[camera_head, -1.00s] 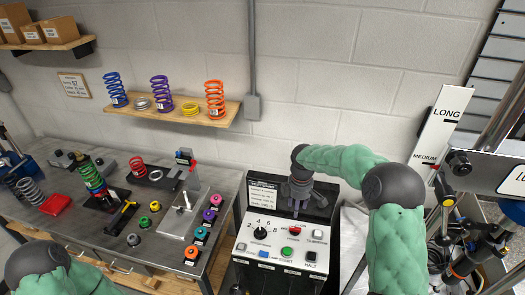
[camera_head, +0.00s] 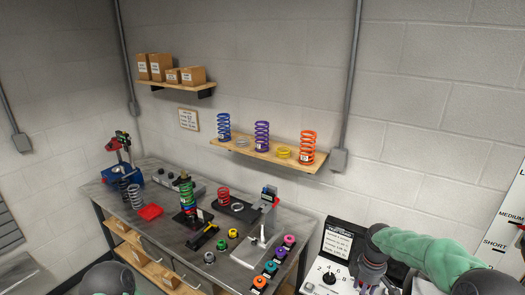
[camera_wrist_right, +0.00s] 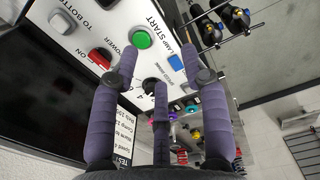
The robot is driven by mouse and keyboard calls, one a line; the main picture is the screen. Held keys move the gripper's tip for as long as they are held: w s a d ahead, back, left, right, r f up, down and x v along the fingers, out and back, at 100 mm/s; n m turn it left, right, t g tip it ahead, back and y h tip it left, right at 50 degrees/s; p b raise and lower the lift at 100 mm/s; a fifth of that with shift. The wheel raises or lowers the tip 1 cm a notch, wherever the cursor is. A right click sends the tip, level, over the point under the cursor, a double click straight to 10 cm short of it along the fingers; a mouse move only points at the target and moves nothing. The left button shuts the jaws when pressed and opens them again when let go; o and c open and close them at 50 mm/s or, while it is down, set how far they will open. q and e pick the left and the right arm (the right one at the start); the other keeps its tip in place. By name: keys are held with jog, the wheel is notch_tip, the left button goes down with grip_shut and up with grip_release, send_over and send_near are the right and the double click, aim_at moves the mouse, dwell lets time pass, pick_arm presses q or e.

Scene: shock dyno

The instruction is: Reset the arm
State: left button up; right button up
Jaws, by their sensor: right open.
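My right arm (camera_head: 430,255) comes in from the right edge in the head view. Its gripper (camera_head: 368,283) hangs over the white control panel (camera_head: 338,270), cut off at the bottom edge. In the right wrist view the three purple fingers of my right gripper (camera_wrist_right: 160,65) are spread apart, with nothing between them. Beyond them the panel (camera_wrist_right: 75,18) shows a green START button (camera_wrist_right: 142,40), a red ON power switch (camera_wrist_right: 100,59) and a blue lamp (camera_wrist_right: 175,62). Of my left arm, only a dark joint (camera_head: 107,279) shows at the bottom; its gripper is outside the view.
A grey workbench (camera_head: 150,212) holds springs, a spring-over-damper unit and coloured pucks. A wall shelf (camera_head: 285,154) carries blue, purple and orange springs; a higher shelf (camera_head: 180,88) carries boxes. A scale board marked MEDIUM and SHORT (camera_head: 508,228) stands at the far right.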

jog(key=s+a+f+m+y, duration=0.1)
jog(key=s+a+f+m, duration=0.1)
jog(key=a+f, duration=0.3)
jog(key=s+a+f+m+y, duration=0.1)
jog(key=s+a+f+m, duration=0.1)
jog(key=s+a+f, duration=0.2)
jog(key=s+a+f+m+y, duration=0.1)
jog(key=s+a+f, duration=0.2)
jog(key=f, duration=0.6)
jog(key=shift+s+a+m, duration=0.1)
jog(key=shift+a+m, duration=0.3)
jog(key=shift+a, duration=1)
jog(key=s+a+f+m+y, duration=0.1)
jog(key=s+a+f+m, duration=0.25)
jog(key=s, duration=0.45)
jog(key=s+a+f+m, duration=0.3)
jog(key=s+a+m, duration=0.15)
jog(key=s, duration=0.45)
pick_arm(q)
notch_tip(320, 180, down, 19)
jog(key=b, duration=1.8)
jog(key=shift+r, duration=0.2)
pick_arm(e)
notch_tip(320, 180, down, 19)
jog(key=shift+w+d+r, duration=0.15)
jog(key=shift+w+d, duration=0.1)
jog(key=shift+w, duration=0.05)
